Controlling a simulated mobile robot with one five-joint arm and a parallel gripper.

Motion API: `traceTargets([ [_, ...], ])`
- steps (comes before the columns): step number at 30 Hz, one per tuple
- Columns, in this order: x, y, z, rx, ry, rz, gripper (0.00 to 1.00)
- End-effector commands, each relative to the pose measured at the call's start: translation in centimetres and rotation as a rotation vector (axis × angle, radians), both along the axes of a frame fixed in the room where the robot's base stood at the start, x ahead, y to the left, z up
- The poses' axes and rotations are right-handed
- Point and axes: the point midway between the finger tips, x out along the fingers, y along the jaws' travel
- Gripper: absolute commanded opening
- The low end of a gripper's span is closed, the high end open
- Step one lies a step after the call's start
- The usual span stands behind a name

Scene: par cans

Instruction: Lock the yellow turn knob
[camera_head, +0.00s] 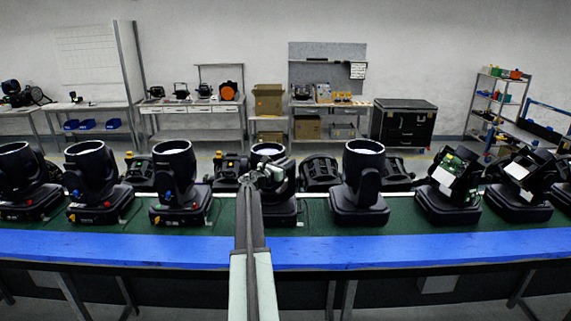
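My arm reaches forward from the bottom middle, and my gripper (266,172) is at its end, in front of a black moving-head lamp (285,208) on the bench. The gripper overlaps the lamp's head in the picture. The fingers are too small and blurred to tell whether they are open or shut, or touching anything. I cannot make out a yellow turn knob on this lamp; my arm and gripper hide part of it. Small yellow spots show low on the lamp to the left (177,204), too small to identify.
A row of similar black lamps, including one to the right (359,190), stands on the green bench top (315,215) with a blue front edge (400,246). More units stand behind. Workbenches, a black case (403,123) and a shelf rack (494,105) are along the far wall.

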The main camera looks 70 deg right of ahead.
Motion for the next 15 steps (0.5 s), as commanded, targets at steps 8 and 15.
traceTargets([
  [8, 0.05, 0.11, -0.01, 0.0, 0.0, 0.0, 0.0],
  [15, -0.09, 0.25, -0.03, 0.001, -0.001, 0.01, 0.0],
])
